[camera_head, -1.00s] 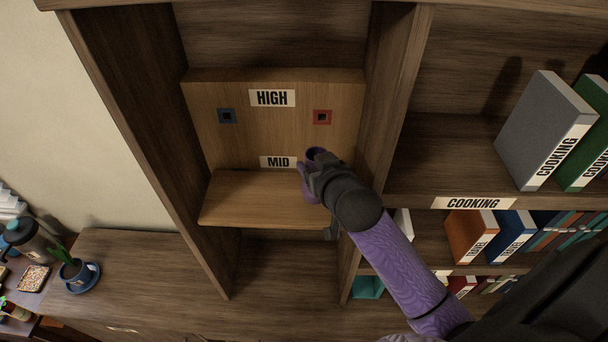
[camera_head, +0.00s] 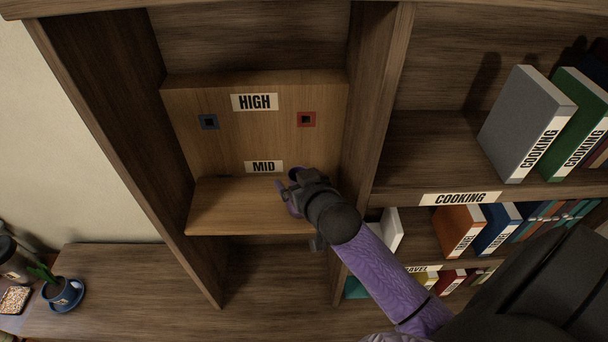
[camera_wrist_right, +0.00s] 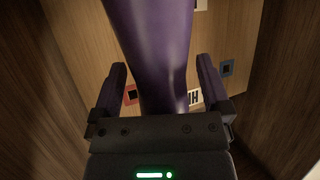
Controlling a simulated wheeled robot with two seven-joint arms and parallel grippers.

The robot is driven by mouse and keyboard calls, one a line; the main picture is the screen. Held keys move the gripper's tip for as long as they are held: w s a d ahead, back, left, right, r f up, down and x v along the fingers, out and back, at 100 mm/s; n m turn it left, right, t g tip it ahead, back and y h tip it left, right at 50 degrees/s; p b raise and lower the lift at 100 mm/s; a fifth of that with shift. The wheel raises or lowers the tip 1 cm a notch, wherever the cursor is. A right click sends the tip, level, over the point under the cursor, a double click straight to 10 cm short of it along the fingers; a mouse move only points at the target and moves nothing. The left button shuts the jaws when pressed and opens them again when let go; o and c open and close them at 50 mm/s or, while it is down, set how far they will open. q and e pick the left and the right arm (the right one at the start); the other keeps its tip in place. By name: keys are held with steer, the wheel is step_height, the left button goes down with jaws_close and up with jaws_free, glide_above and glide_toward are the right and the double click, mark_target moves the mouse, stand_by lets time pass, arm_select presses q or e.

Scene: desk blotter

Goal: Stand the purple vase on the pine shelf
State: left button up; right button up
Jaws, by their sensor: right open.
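The purple vase (camera_wrist_right: 155,50) fills the middle of the right wrist view, between the two fingers of my right gripper (camera_wrist_right: 165,85). In the head view, only a small part of the vase (camera_head: 296,173) shows past my right gripper (camera_head: 291,190), which hides the rest. The gripper is open around the vase. The vase is over the pine shelf (camera_head: 225,205), the lighter board below the MID label. Its base is hidden, so I cannot tell whether it touches the board. My left gripper is not in view.
A pine back panel (camera_head: 220,150) carries the HIGH label (camera_head: 254,102), a blue square (camera_head: 209,122) and a red square (camera_head: 306,119). Dark uprights bound the bay on both sides. The left part of the pine shelf is clear. Books (camera_head: 527,124) stand to the right.

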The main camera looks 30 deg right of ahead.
steer(key=v, duration=1.2)
steer(key=s+a+f+n+g+y, duration=0.1)
steer(key=s+f+g, duration=0.3)
steer(key=f, duration=1)
steer(key=s+a+f+n+g+y, duration=0.1)
steer(key=s+a+f+g, duration=0.2)
steer(key=f, duration=1)
steer(key=s+f+n+g, duration=0.1)
steer(key=s+f+g, duration=0.1)
steer(key=s+f, duration=0.3)
steer(key=s+a+f+n+g, duration=0.1)
steer(key=s+f+g, duration=0.2)
steer(key=s, duration=1)
step_height(320, 180, down, 3)
steer(key=shift+f, duration=0.1)
